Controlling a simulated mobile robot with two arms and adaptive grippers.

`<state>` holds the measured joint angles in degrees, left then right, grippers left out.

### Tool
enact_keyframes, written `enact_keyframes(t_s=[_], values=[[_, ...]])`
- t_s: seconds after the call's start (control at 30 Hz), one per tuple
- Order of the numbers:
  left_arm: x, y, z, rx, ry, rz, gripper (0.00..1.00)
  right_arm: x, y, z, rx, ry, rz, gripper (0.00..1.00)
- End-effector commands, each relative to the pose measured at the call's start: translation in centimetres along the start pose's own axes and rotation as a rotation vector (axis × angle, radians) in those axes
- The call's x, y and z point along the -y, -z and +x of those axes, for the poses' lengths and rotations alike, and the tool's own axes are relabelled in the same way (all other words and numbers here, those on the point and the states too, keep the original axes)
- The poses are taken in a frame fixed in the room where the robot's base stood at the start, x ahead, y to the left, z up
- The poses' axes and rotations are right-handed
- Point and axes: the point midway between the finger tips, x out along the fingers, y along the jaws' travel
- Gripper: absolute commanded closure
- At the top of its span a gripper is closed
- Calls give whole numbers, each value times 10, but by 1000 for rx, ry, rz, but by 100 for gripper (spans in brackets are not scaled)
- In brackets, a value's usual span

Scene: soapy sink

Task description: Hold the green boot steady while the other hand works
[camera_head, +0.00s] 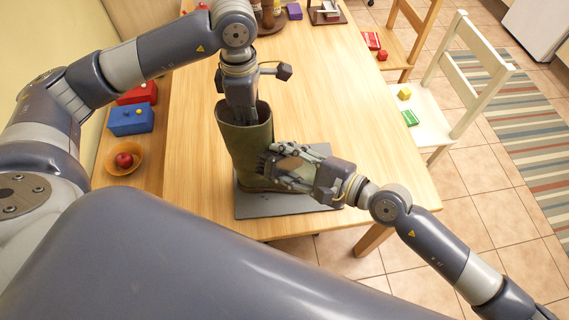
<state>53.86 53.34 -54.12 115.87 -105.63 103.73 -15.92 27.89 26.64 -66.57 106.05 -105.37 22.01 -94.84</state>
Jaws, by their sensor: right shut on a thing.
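The green boot (246,139) stands upright on a grey mat (268,207) near the table's front edge. My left gripper (241,112) comes down from above into the boot's open top. Its fingertips are hidden inside the shaft, so I cannot tell if it grips the wall. My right gripper (282,166) is at the boot's right side, shut on a brown brush (287,163). Dark bristles at the brush's left end appear to be against the boot's side. The boot's foot is mostly hidden behind the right gripper.
On the left ledge are a blue box (130,119), a red box (138,93) and an orange bowl (122,161) with a red ball. A white chair (437,109) stands right of the table (350,105). The tabletop right of the boot is clear.

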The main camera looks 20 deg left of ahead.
Motion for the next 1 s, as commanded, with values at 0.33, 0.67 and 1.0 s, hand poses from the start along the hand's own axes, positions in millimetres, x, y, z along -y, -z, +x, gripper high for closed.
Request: enact_keyframes(t_s=[0.33,0.67,1.0], values=[[2,1,3,-4,7,2,100,1,0,-1,-1,0,-1,97],[2,1,3,-5,7,1,100,-5,4,-29,-2,0,-1,97],[2,1,3,-5,7,1,100,-11,8,-57,-1,0,0,97]])
